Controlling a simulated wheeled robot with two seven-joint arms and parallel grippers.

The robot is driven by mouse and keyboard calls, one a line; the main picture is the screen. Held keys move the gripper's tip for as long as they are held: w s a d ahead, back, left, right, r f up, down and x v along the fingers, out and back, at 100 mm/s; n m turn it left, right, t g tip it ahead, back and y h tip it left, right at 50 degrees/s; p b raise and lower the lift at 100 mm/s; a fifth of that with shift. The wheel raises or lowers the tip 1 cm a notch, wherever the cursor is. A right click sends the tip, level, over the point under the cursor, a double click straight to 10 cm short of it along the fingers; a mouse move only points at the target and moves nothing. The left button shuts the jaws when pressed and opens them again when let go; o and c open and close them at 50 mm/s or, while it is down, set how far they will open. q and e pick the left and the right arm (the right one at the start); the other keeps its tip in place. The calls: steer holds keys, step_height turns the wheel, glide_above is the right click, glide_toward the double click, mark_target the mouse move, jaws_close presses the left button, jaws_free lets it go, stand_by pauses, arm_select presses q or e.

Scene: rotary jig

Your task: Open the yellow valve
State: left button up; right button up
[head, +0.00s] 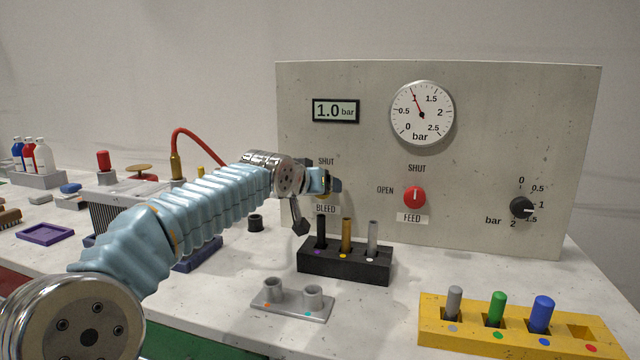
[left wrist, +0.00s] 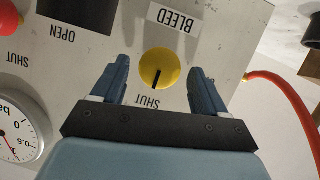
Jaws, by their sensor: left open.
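The yellow valve (left wrist: 159,69) is a round knob on the grey panel, above the BLEED label in the head view. In the left wrist view, which is upside down, its black mark points at the word SHUT. My left gripper (left wrist: 158,84) is open, with one blue finger on each side of the knob and a gap visible on both sides. In the head view my left gripper (head: 328,184) is at the panel and mostly hides the valve. My right gripper is not in view.
The red FEED valve (head: 415,197) is right of the yellow one, its mark towards SHUT. The gauge (head: 422,113) and display (head: 335,111) read about 1.0 bar. A black peg block (head: 345,267) stands below my gripper. A red hose (left wrist: 290,95) runs beside the panel.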

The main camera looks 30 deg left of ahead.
arm_select(q)
steer(key=shift+w+f, duration=0.25)
steer(key=shift+w, duration=0.3)
steer(key=c, duration=1)
steer(key=shift+c, duration=0.2)
